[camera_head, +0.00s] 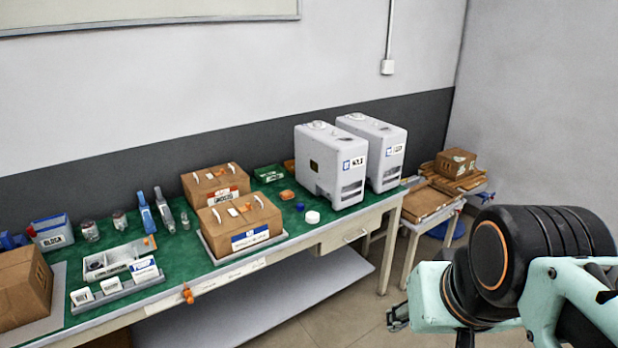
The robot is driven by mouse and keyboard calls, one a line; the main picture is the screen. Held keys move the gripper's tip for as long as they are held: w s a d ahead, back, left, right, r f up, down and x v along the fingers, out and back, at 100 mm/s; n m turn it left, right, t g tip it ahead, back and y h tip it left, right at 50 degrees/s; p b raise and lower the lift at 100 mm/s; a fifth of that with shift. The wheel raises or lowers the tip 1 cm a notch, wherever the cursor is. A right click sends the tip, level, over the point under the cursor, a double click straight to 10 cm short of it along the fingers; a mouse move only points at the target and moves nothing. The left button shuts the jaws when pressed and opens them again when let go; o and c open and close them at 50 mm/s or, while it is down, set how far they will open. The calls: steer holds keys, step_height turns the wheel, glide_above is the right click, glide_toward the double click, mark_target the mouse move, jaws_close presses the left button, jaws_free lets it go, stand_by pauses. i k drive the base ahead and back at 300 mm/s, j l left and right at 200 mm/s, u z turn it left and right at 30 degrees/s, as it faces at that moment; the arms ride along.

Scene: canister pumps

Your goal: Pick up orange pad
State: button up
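My arm fills the lower right of the view. What looks like the end of my gripper (397,317) shows small and dark at the arm's left side, in front of the bench and well right of the pad. Its fingers are too small and partly hidden to tell whether they are open.
Two grey canister pumps (331,165) stand right of the pad. Cardboard boxes (240,222), a blue cap (299,207) and a white round lid (312,217) are near it. Bottles and bins crowd the bench's left. A side table (430,205) with boxes stands at right.

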mark_target(287, 194)
steer(key=i+l+u, duration=0.1)
steer(key=i+u, duration=0.2)
steer(key=i, duration=1.2)
steer(key=i+j+u, duration=0.1)
steer(key=i+j, duration=0.15)
steer(key=i, duration=0.2)
steer(key=i+l, duration=0.25)
steer(key=i+l+u, duration=0.1)
steer(key=i, duration=0.55)
